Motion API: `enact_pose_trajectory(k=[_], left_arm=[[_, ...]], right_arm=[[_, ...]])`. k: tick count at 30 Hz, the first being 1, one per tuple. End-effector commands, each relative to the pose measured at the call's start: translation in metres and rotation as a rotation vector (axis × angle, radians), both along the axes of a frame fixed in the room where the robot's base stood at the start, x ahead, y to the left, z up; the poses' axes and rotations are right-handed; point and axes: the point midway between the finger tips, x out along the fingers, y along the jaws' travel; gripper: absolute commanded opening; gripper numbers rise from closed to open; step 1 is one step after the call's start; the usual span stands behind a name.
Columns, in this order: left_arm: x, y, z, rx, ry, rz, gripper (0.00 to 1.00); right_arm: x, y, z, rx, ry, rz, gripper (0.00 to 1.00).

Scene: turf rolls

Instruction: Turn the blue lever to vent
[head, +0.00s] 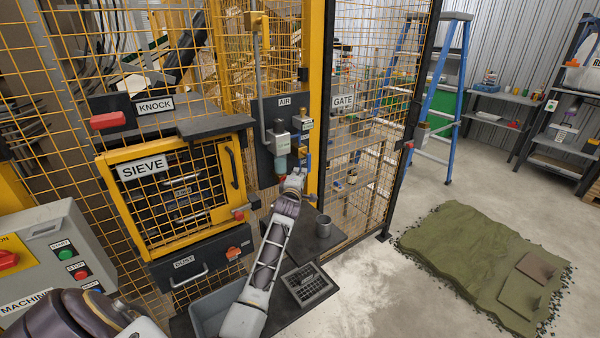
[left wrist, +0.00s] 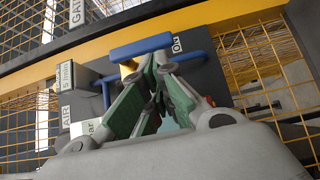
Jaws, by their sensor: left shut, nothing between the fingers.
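The blue lever (head: 303,153) sits on the dark AIR panel (head: 265,161), below the small regulator parts. In the left wrist view the lever's blue bar (left wrist: 140,47) lies crosswise just beyond my fingertips, with a yellow part under it. A label reading ON stands beside it. My left gripper (head: 294,178) is at the lower right of the panel, close to the lever. In the left wrist view its green-padded fingers (left wrist: 152,72) are shut with nothing held. I cannot tell whether the tips touch the lever. My right gripper is not in view.
The yellow mesh fence and post (head: 317,110) stand right beside the panel. The SIEVE door (head: 180,190) is to the left. Open floor lies to the right, with turf (head: 470,255).

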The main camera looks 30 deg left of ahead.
Motion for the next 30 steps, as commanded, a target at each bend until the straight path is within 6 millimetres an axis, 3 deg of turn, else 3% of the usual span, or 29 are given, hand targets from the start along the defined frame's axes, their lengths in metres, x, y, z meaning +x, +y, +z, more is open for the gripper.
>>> enact_pose_trajectory(k=[9, 30], left_arm=[[0.0118, 0.0051, 0.0004, 0.001, -0.001, 0.000, 0.00], [0.0124, 0.0100, -0.0025, -0.008, -0.018, 0.001, 0.00]], right_arm=[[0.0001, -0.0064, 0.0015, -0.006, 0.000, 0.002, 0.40], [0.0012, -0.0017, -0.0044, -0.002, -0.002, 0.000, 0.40]])
